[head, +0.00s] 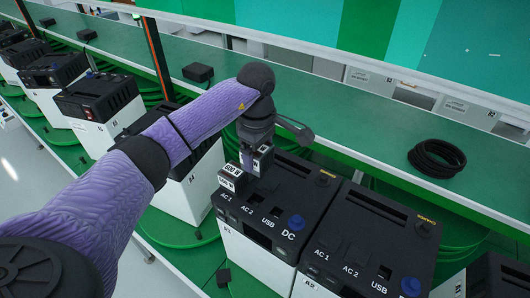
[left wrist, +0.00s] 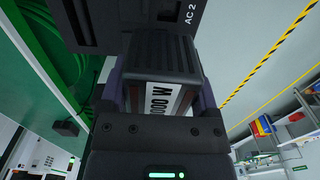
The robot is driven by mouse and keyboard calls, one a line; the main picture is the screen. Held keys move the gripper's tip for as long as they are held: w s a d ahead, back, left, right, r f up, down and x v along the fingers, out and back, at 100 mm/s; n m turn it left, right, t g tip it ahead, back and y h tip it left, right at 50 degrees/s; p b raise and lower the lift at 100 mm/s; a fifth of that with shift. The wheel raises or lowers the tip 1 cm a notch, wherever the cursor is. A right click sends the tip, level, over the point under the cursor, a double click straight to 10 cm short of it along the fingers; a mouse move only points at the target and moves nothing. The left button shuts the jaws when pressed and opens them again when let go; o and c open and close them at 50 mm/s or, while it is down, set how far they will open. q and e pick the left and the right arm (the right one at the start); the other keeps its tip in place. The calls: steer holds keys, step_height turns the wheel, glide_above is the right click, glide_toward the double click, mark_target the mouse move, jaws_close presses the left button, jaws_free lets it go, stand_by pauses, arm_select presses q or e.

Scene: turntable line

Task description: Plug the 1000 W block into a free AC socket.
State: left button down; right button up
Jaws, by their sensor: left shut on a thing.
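My left gripper (head: 258,152) is shut on the dark 1000 W block (left wrist: 160,62), whose white label reads upside down in the left wrist view. The left gripper's fingers (left wrist: 158,98) flank the block. Another labelled block (head: 230,180) stands at AC 1. My right gripper is not in view.
A second station (head: 370,240) stands close on the right, and several more line the left. A black cable coil (head: 436,158) lies on the green shelf (head: 350,110) behind.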

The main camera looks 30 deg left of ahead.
arm_select(q)
steer(key=shift+w, duration=0.25)
steer(key=s+b, duration=0.1)
steer(key=s+f, duration=0.1)
steer(key=s, duration=0.1)
steer(key=shift+f+b, duration=0.15)
steer(key=shift+b, duration=0.2)
steer(key=f+b, duration=0.1)
steer(key=f, duration=0.1)
steer(key=f+b, duration=0.3)
steer(key=f, duration=0.1)
steer(key=shift+w, duration=0.55)
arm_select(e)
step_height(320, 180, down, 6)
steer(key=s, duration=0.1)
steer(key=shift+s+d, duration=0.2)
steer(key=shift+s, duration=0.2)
arm_select(q)
steer(key=shift+b, duration=0.3)
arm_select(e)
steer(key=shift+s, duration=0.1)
arm_select(q)
steer(key=shift+f+b, duration=1.2)
steer(key=shift+f, duration=0.1)
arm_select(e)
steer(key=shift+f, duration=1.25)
